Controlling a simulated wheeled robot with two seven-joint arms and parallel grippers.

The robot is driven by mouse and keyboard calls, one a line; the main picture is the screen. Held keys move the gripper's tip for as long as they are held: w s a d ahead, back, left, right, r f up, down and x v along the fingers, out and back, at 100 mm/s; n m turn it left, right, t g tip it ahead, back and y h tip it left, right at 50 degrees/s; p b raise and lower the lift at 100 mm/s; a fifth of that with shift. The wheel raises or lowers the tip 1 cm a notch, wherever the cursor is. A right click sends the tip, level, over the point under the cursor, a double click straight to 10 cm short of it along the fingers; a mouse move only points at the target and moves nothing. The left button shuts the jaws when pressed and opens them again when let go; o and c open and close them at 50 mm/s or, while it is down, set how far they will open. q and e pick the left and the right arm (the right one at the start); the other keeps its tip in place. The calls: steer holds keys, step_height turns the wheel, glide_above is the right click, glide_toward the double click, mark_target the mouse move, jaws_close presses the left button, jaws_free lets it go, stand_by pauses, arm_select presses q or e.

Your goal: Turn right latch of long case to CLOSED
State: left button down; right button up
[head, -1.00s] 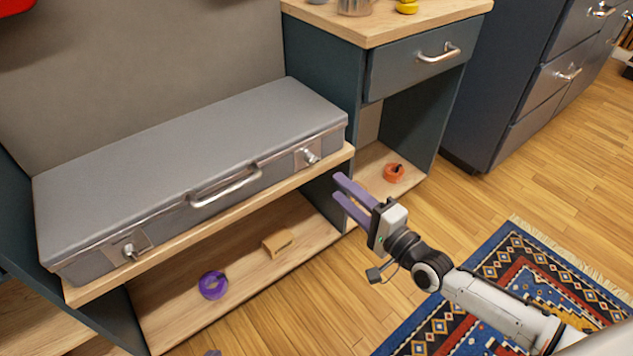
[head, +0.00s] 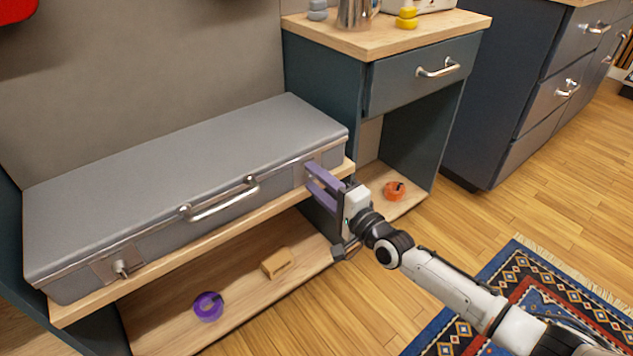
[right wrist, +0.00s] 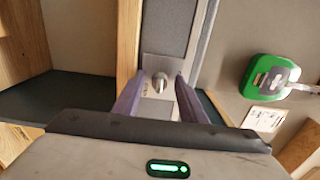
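The long grey case (head: 180,175) lies shut on a wooden shelf, with a handle (head: 220,200) at the middle of its front. Its left latch (head: 121,267) shows a silver knob on a plate. The fingers are apart, with gaps visible beside the knob. My left gripper is not in view.
The shelf edge (head: 200,247) runs just below the case front. A lower shelf holds a purple ring (head: 208,306) and a wooden block (head: 277,262). An orange object (head: 394,190) lies in the cabinet bay at right. A green device (right wrist: 270,76) shows in the right wrist view.

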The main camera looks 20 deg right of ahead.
jaws_close()
